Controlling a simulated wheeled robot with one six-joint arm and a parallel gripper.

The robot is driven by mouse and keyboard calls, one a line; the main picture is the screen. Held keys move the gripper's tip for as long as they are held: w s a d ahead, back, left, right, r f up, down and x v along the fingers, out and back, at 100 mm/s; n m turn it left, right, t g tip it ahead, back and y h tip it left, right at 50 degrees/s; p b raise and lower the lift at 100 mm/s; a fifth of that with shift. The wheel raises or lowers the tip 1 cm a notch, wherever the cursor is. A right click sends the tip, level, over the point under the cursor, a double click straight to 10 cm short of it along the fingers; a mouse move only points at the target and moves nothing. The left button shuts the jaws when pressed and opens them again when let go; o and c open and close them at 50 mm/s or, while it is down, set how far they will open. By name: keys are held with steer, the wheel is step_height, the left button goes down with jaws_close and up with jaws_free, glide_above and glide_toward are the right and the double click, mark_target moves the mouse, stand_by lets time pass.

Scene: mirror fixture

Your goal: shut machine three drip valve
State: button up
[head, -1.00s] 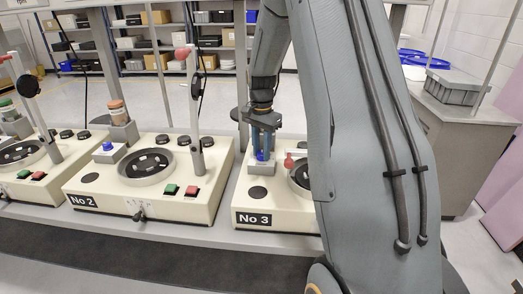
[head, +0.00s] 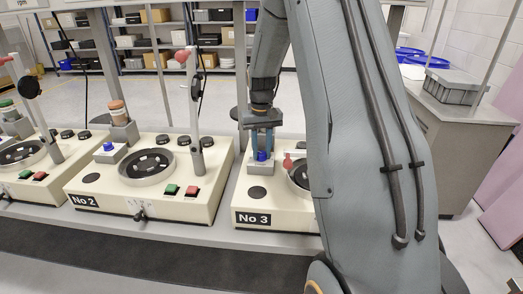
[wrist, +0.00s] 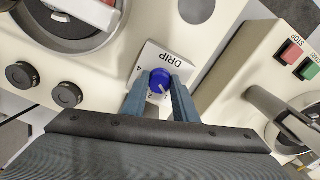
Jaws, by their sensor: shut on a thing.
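The blue drip valve knob (wrist: 159,80) stands on a small white plate marked DRIP (wrist: 180,58) on machine No 3 (head: 256,205). In the wrist view a white pointer line shows on the knob, toward its lower right side. My gripper (wrist: 161,88) is shut on the knob, one blue-grey finger on each side. In the head view my gripper (head: 262,152) comes down from above onto the same knob (head: 262,157). Part of the scale on the plate is hidden by the fingers. My arm hides the right part of machine No 3.
Machine No 2 (head: 100,186), with its own blue knob (head: 108,146) and an upright post (head: 196,110), stands close on the left. Its red and green buttons (wrist: 291,50) show at the right in the wrist view. A grey bin (head: 455,88) sits on a side bench.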

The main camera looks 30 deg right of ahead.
mark_target(262, 153)
steer(key=n, duration=0.6)
steer(key=shift+d+r+p, duration=0.1)
steer(key=shift+d+p, duration=0.05)
steer(key=shift+p, duration=0.15)
steer(key=shift+n, duration=0.3)
steer(key=o, duration=1.1)
steer(key=shift+c, duration=0.2)
steer(key=shift+r+b, duration=1.2)
steer(key=shift+r, duration=2.65)
